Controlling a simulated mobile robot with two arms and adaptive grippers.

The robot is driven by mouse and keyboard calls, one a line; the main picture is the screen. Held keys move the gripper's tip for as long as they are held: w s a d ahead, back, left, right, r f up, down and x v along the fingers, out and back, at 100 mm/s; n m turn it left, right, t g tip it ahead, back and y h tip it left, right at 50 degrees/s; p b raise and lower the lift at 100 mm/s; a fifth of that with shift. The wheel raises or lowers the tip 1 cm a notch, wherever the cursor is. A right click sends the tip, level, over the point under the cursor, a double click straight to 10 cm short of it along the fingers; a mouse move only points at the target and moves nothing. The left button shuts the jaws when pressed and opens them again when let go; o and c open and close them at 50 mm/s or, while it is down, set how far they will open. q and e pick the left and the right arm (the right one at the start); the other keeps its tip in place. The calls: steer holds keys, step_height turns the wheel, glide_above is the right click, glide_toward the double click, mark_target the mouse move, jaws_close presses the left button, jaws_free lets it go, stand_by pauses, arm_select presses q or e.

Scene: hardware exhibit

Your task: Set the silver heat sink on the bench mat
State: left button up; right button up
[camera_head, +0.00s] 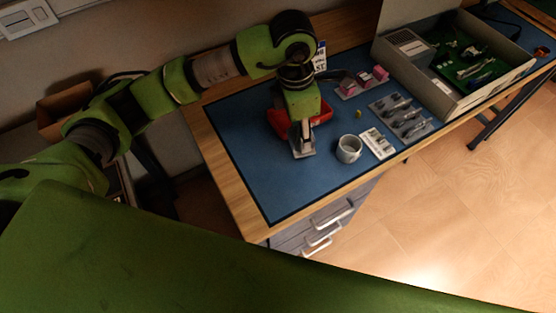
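My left gripper (303,135) points down over the blue bench mat (265,180), in front of a red bin (322,112). A small silver-grey piece (303,153), which looks like the heat sink, is right at its fingertips, at or just above the mat. The fingers are small and dark here, so I cannot tell whether they are closed on it or whether it rests on the mat. My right gripper is out of view.
Beyond are a grey tray of dark parts (402,116), pink blocks (362,80) and a large box with green boards (483,101). The mat's front left is clear.

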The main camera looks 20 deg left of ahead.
mark_target(295, 132)
arm_select(q)
steer(key=w+d+r+n+y+b, duration=0.1)
steer(key=d+r+n, duration=0.2)
steer(key=d+n, duration=0.5)
steer(key=d+r+n+y+b, duration=0.1)
steer(key=d+r+n, duration=0.15)
steer(key=n, duration=1.05)
steer(key=a+f+p, duration=0.1)
steer(key=a+f, duration=0.1)
steer(key=a, duration=0.2)
steer(key=a+f+p, duration=0.2)
steer(key=a+f, duration=0.1)
steer(key=a, duration=0.1)
steer(key=a+f+p, duration=0.1)
steer(key=a+f, duration=0.2)
steer(key=a, duration=0.1)
steer(key=shift+s+f, duration=0.25)
steer(key=shift+s, duration=0.1)
steer(key=shift+a+f+p, duration=0.35)
steer(key=shift+f, duration=0.15)
steer(key=f, duration=0.3)
steer(key=shift+a+f+p, duration=0.1)
steer(key=shift+a+p, duration=0.15)
steer(key=shift+p, duration=0.05)
steer(key=shift+f, duration=0.2)
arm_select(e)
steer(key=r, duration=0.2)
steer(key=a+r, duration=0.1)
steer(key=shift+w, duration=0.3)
